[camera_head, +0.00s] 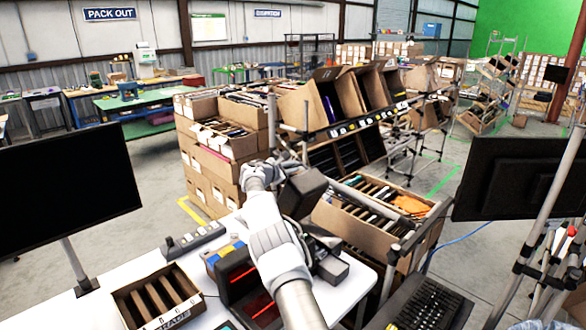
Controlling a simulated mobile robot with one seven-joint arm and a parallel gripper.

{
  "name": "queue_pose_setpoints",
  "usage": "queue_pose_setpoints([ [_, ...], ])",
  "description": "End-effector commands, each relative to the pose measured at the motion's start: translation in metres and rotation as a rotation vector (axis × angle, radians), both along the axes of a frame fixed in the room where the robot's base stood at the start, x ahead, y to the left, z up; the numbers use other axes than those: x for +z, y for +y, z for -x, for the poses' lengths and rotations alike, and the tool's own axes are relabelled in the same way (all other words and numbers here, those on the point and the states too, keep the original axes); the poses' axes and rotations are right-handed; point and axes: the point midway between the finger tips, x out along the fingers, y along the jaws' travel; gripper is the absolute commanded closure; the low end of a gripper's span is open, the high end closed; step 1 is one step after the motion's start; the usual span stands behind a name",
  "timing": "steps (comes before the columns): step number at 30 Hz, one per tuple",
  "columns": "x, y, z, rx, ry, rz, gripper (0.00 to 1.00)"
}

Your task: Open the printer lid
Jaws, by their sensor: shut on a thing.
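My white arm reaches up from the bottom middle over the white table. My gripper (312,230) is the dark hand past the bent wrist, pointing down over a dark grey machine, seemingly the printer (332,268), at the table's right edge. The gripper is shut on a part there, most likely the printer lid. The fingertips and the contact are mostly hidden by the arm and the dark hand. I cannot tell how far the lid stands up. The printer's left side is covered by my arm.
A dark unit with red glowing strips (240,280) stands just left of my arm. A divided cardboard tray (160,297) lies farther left. A monitor (65,190) stands at the left, another (515,180) at the right. An open carton of files (350,222) stands behind the printer.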

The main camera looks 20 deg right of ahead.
Motion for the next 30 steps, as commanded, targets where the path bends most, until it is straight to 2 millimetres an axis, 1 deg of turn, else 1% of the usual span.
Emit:
queue_pose_setpoints([
  [1, -0.0101, 0.0053, -0.0016, 0.008, 0.006, -0.012, 1.0],
  [13, -0.0123, 0.006, -0.0013, 0.007, 0.01, -0.014, 1.0],
  [14, -0.0123, 0.0061, -0.0014, 0.007, 0.01, -0.014, 0.79],
  [15, -0.0125, 0.0061, -0.0014, 0.007, 0.01, -0.014, 0.72],
  [18, -0.0127, 0.0062, -0.0013, 0.006, 0.01, -0.015, 0.54],
  [30, -0.0132, 0.0092, -0.0007, 0.007, 0.011, -0.015, 0.54],
])
